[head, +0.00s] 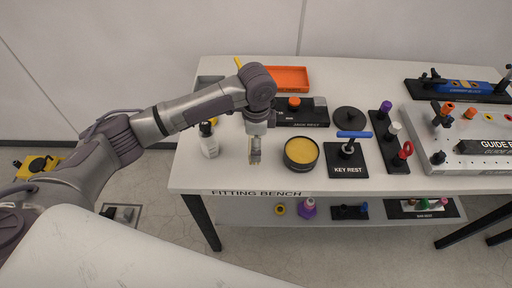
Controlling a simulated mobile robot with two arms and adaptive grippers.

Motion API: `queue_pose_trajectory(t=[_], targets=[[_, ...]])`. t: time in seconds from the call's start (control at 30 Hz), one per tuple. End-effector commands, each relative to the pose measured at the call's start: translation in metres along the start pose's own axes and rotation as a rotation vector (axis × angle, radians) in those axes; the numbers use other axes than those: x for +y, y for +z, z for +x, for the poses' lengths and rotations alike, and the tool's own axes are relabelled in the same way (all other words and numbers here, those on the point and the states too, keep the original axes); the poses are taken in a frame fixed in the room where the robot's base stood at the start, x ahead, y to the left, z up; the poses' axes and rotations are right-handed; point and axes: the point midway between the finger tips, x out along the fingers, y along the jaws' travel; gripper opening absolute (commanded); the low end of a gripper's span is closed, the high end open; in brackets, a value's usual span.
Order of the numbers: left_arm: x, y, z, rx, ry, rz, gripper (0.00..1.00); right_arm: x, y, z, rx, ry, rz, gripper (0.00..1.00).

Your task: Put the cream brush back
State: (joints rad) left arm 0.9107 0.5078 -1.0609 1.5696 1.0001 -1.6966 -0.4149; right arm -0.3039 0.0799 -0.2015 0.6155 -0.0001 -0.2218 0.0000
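My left arm reaches in from the left over the white fitting bench (225,178). My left gripper (255,152) points down at the front part of the bench, between a white bottle and a round black tin. It is small and seen from above, so I cannot tell whether it is open or shut. A narrow tan strip shows beside its fingers. I cannot make out whether this is part of the cream brush, and I cannot identify the brush elsewhere. The round tin (301,151) holds yellow-orange material. My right gripper is not in view.
The white bottle (209,146) stands left of the gripper. A key rest (347,169) with a blue-handled key, a black disc (350,118) and a knob rack (399,161) stand to the right. An orange tray (290,78) lies behind. A lower shelf (385,214) holds small parts.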

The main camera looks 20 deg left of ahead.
Motion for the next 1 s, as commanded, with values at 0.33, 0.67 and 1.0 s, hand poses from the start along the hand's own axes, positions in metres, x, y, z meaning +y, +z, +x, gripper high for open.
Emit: queue_pose_trajectory(t=[0.33,0.67,1.0], targets=[[0.001,0.001,0.039,0.000,0.000,0.000,0.65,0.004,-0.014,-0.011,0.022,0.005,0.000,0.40],[0.001,0.001,0.043,0.000,-0.001,0.000,0.65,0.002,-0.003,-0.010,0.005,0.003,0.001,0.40],[0.001,0.001,0.043,0.000,-0.001,0.000,1.00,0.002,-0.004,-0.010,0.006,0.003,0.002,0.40]])
